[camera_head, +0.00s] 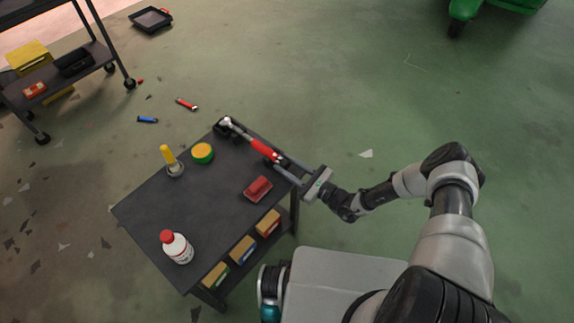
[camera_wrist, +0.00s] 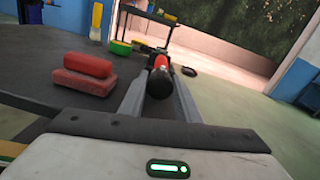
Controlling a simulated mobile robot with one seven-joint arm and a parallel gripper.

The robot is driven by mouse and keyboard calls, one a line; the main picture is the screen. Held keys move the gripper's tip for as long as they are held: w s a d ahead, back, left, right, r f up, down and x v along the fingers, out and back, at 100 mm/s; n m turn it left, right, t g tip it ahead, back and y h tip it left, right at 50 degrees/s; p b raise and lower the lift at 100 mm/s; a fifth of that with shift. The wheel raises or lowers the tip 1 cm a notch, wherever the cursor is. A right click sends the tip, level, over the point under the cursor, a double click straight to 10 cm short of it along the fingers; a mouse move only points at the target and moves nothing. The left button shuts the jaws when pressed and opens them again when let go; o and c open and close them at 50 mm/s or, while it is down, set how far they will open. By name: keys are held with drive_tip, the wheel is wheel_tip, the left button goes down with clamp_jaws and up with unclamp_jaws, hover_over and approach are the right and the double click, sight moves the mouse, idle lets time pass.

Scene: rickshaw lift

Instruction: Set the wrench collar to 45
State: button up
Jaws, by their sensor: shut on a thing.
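The torque wrench (camera_head: 262,148) has a red grip, a metal shaft and black ends. It lies along the right back edge of the dark cart top, its head in a black support at the far corner. My gripper (camera_head: 279,163) reaches in from the right and is shut on the black near end of the wrench. In the wrist view the wrench (camera_wrist: 159,64) points away from me, with its round black end between the two fingers of my gripper (camera_wrist: 160,88). I cannot read any scale or number on the collar.
Small boxes (camera_head: 243,250) sit on a lower shelf.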

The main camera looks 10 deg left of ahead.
drive_tip(key=shift+f, duration=0.1)
drive_tip(key=shift+f+m+b, duration=0.1)
drive_tip(key=shift+m+b, duration=0.75)
drive_tip(key=shift+m, duration=0.25)
drive_tip(key=m+b, duration=0.2)
drive_tip(key=m, duration=0.1)
drive_tip(key=shift+m, duration=0.3)
drive_tip(key=m+b, duration=0.2)
drive_tip(key=m, duration=0.4)
drive_tip(key=o, duration=1.1)
